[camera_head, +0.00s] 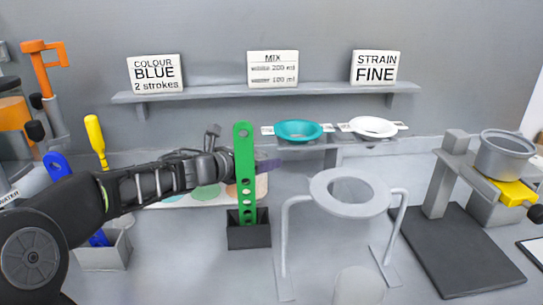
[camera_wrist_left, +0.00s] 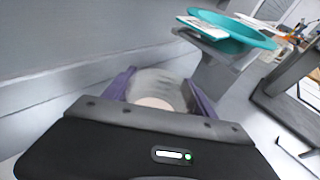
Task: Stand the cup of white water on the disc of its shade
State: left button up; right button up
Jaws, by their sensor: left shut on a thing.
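My left gripper (camera_head: 268,165) reaches in from the left behind the green perforated paddle, with a purple finger showing past it. In the left wrist view its two purple fingers (camera_wrist_left: 160,92) are closed on a pale, see-through cup (camera_wrist_left: 162,82) with a pale round patch showing in it. In the head view the cup is hidden behind the paddle. A white card (camera_head: 165,205) with green and peach discs (camera_head: 205,192) lies on the table below the gripper, partly covered by my arm and the paddle. Whether the cup touches the card cannot be seen. My right gripper is not in view.
The green paddle (camera_head: 244,165) stands in a black holder (camera_head: 249,235) in front of the gripper. A teal dish (camera_head: 298,131) and a white dish (camera_head: 373,127) sit on a raised shelf behind. A grey ring stand (camera_head: 349,193) is to the right.

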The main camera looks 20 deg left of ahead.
pick_arm(q)
jog(key=shift+s+a+f, duration=0.1)
jog(key=shift+a+f, duration=0.1)
jog(key=shift+f, duration=0.05)
jog(key=shift+s+d+r, duration=0.15)
jog(key=shift+d, duration=0.05)
jog(key=shift+a, duration=0.2)
jog(key=o, duration=1.8)
jog(key=shift+f, duration=0.2)
jog(key=shift+r, duration=0.15)
jog(key=v, duration=1.2)
jog(key=shift+d, duration=0.1)
